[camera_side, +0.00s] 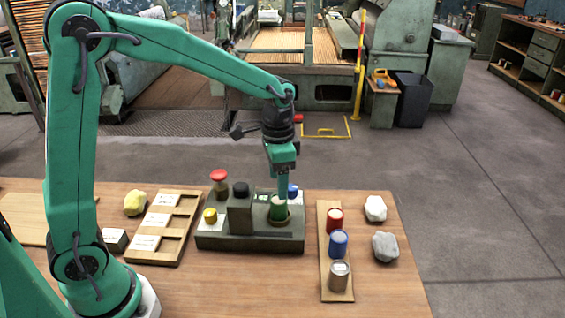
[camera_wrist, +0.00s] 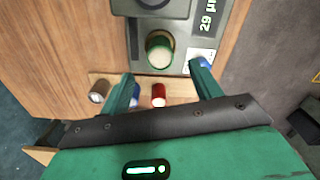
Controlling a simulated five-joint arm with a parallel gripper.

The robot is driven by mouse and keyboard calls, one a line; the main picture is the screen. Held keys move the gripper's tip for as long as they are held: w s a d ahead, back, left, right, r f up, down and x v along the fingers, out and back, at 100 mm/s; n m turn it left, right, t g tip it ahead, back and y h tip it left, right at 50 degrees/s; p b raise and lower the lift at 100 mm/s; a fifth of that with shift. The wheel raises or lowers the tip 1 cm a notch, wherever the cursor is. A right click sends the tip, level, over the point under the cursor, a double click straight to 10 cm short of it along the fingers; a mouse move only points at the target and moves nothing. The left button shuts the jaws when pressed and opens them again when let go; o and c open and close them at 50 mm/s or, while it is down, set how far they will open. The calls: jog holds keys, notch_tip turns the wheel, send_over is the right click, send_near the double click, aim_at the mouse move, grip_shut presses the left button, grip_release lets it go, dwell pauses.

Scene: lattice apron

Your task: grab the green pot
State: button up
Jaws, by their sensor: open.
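The green pot (camera_side: 279,208) stands upright in a round brown-rimmed seat on the dark grey device (camera_side: 255,243). In the wrist view the pale top of the green pot (camera_wrist: 159,50) shows ahead of my fingers, roughly midway across. My gripper (camera_side: 283,194) is above and close to the pot in the side view, pointing down. In the wrist view my gripper (camera_wrist: 164,78) has its two green fingers spread wide with nothing between them that I can see held. I cannot tell the exact height gap to the pot.
A dark block with a black knob (camera_side: 240,205) rises left of the pot. A blue item (camera_side: 293,190) is close behind it. Red (camera_side: 335,219), blue (camera_side: 338,243) and grey (camera_side: 339,275) pots stand on a wooden strip to the right. A slotted wooden tray (camera_side: 165,226) lies left.

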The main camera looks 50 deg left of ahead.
aim_at(278, 201)
jog(key=shift+f, duration=3.9)
jog(key=c, duration=1.1)
jog(key=shift+r, duration=0.2)
jog(key=shift+c, duration=0.2)
jog(key=shift+w+r, duration=0.1)
jog(key=shift+r, duration=0.45)
jog(key=r, duration=0.2)
jog(key=d+r, duration=0.1)
jog(key=shift+s+r, duration=0.1)
jog(key=shift+s, duration=0.2)
jog(key=s+d+r, duration=0.6)
jog(key=d, duration=0.2)
jog(key=shift+s+d+r, duration=0.2)
jog(key=shift+d, duration=0.05)
